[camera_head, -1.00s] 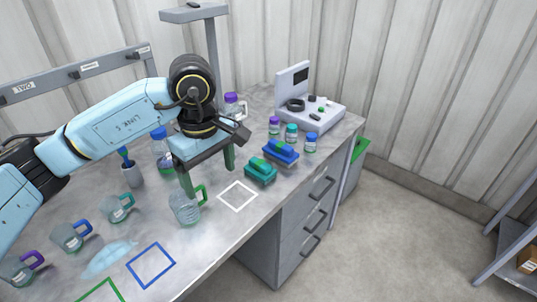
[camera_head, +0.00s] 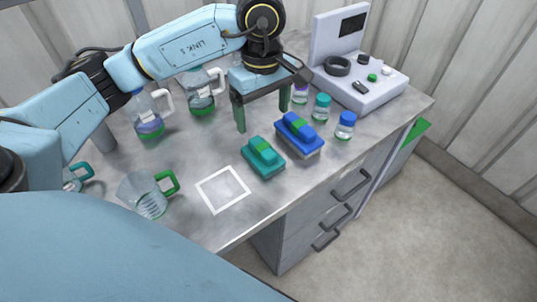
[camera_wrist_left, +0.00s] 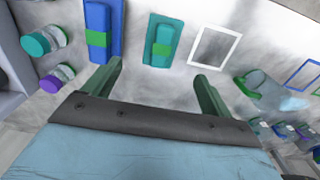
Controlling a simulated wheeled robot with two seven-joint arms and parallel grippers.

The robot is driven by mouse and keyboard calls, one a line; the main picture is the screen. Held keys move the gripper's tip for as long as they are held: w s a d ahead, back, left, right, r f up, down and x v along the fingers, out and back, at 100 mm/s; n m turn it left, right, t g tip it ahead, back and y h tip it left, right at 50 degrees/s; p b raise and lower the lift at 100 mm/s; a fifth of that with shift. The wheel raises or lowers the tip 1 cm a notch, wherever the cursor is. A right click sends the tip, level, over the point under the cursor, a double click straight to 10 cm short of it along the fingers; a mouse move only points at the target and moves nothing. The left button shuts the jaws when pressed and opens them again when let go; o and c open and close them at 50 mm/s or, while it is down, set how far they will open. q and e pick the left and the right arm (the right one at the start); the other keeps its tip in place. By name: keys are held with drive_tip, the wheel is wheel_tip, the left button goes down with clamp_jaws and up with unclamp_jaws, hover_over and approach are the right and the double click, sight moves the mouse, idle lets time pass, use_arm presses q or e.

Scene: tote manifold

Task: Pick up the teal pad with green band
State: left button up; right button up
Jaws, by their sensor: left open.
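The teal pad with green band (camera_head: 264,157) lies on the grey bench, right of the white outlined square. It also shows at the top middle of the left wrist view (camera_wrist_left: 162,41). My left gripper (camera_head: 262,116) is open and empty, above the bench and behind the pad in the head view. In the left wrist view its two green fingers (camera_wrist_left: 157,84) are spread apart, with the pad beyond their tips and between them. A blue pad with green band (camera_head: 299,133) lies right beside the teal pad. My right gripper is not in view.
Small capped jars (camera_head: 344,126) stand behind the blue pad, near a white device (camera_head: 375,92). A glass mug with green handle (camera_head: 146,196) lies left of the white square (camera_head: 222,189). Bottles (camera_head: 148,118) stand further back. The bench's front edge is close to the pads.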

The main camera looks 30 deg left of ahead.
sight(264, 148)
use_arm(q)
wheel_tip(264, 148, down, 8)
drive_tip(key=shift+s+r, duration=0.1)
drive_tip(key=shift+r, duration=0.1)
drive_tip(key=shift+s+d+f+b, duration=0.1)
drive_tip(key=shift+f+b, duration=0.05)
drive_tip(key=shift+f, duration=1.2)
drive_tip(key=shift+s+d+f+b, duration=0.1)
drive_tip(key=shift+f+b, duration=0.05)
drive_tip(key=shift+f, duration=1.15)
drive_tip(key=c, duration=0.9)
drive_tip(key=shift+r, duration=0.1)
drive_tip(key=shift+c, duration=0.9)
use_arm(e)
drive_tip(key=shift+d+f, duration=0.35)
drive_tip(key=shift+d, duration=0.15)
use_arm(q)
wheel_tip(264, 148, up, 9)
drive_tip(key=shift+w+f+p, duration=0.1)
drive_tip(key=shift+p, duration=0.25)
drive_tip(key=shift+r, duration=0.6)
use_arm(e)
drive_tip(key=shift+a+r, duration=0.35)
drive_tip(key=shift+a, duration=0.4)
